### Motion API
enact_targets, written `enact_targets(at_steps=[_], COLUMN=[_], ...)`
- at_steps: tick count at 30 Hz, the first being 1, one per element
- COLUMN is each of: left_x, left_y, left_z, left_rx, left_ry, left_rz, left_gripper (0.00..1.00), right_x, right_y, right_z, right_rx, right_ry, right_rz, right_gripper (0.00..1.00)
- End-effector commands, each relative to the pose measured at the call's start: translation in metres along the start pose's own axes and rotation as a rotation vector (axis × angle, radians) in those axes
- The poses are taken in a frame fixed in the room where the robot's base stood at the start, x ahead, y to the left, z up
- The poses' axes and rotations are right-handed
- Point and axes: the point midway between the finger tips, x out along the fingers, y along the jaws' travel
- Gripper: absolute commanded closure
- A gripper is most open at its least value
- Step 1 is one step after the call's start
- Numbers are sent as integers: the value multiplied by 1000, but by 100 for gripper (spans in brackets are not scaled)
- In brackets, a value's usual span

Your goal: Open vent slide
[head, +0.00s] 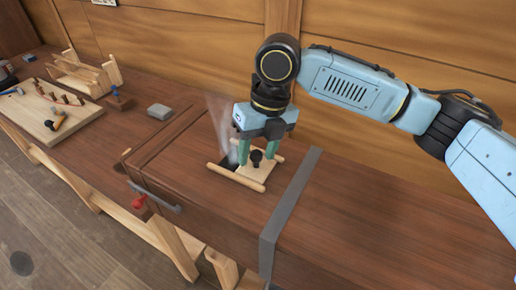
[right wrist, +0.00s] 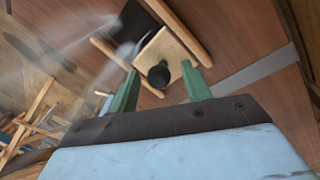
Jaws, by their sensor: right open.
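The vent slide is a pale wooden plate (head: 262,166) with a black knob (head: 256,157), set between two wooden rails (head: 236,177) on the brown bench top. A dark opening (head: 231,160) shows at the plate's left, with whitish vapour (head: 222,125) rising there. My right gripper (head: 259,160) is over the plate, its green fingers pointing down on either side of the knob. In the right wrist view, the fingers (right wrist: 160,88) are apart, with the knob (right wrist: 158,75) between them and the plate (right wrist: 168,50) beyond. My left gripper is not in view.
A grey strap (head: 290,205) crosses the bench right of the slide. A grey block (head: 160,111), a red-handled vise (head: 140,201) and a board with tools (head: 50,115) lie to the left. A wooden wall stands behind. The bench right of the strap is clear.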

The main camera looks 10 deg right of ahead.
Motion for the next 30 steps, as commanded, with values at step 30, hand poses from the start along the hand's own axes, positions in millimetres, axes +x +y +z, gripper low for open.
enact_targets(at_steps=[30], left_x=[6], left_y=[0], left_z=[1], left_rx=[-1], left_ry=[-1], left_rz=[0], left_gripper=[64], right_x=[-134], right_y=[0], right_z=[0], right_rx=[0], right_ry=[1], right_rz=[1], right_gripper=[52])
